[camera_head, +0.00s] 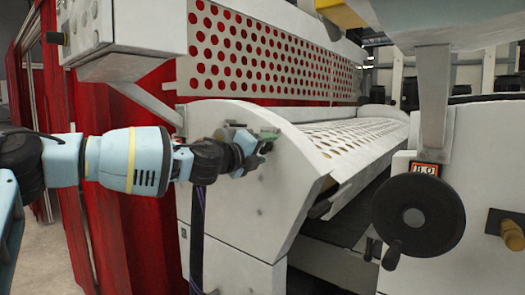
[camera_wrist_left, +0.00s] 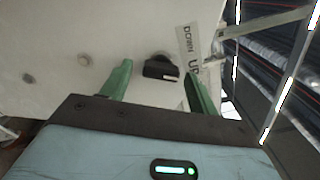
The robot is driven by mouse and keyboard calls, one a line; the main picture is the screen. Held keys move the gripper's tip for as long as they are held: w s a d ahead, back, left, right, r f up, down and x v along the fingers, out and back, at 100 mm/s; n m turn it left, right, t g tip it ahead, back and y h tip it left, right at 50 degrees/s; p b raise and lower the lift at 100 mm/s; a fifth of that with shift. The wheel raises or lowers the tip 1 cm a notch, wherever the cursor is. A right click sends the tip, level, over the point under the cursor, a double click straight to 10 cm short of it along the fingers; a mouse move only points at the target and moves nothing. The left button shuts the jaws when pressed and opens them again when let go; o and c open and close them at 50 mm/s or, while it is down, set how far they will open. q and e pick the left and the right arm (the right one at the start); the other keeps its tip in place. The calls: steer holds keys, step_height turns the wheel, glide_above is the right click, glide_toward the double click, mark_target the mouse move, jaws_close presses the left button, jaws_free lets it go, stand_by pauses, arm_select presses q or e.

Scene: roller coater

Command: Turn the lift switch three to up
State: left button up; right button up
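The lift switch is a small black knob (camera_wrist_left: 161,68) on the pale machine side panel (camera_wrist_left: 75,25). A white label (camera_wrist_left: 190,50) beside it reads DOWN and UP. My left gripper (camera_wrist_left: 158,74) is open, with one green finger on each side of the knob; I cannot tell whether they touch it. In the head view my left gripper (camera_head: 262,144) is at the upper part of the white end panel (camera_head: 240,200) and largely hides the knob there. My right gripper is not in view.
A black handwheel (camera_head: 418,214) with a small counter (camera_head: 427,169) stands at the right. A white control box (camera_head: 125,30) hangs at the upper left. Perforated guards (camera_head: 355,135) run behind the end panel. Red curtains (camera_head: 110,190) hang at the left.

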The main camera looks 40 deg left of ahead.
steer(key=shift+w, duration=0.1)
arm_select(q)
steer(key=shift+s+r, duration=0.1)
steer(key=shift+s, duration=0.35)
steer(key=s+p, duration=0.2)
steer(key=s, duration=0.5)
steer(key=shift+d, duration=0.45)
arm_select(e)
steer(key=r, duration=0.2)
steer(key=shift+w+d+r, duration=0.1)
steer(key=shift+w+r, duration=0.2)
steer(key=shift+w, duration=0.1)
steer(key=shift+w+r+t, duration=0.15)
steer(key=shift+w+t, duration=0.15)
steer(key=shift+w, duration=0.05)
arm_select(q)
steer(key=shift+w+f, duration=0.1)
steer(key=shift+f, duration=0.1)
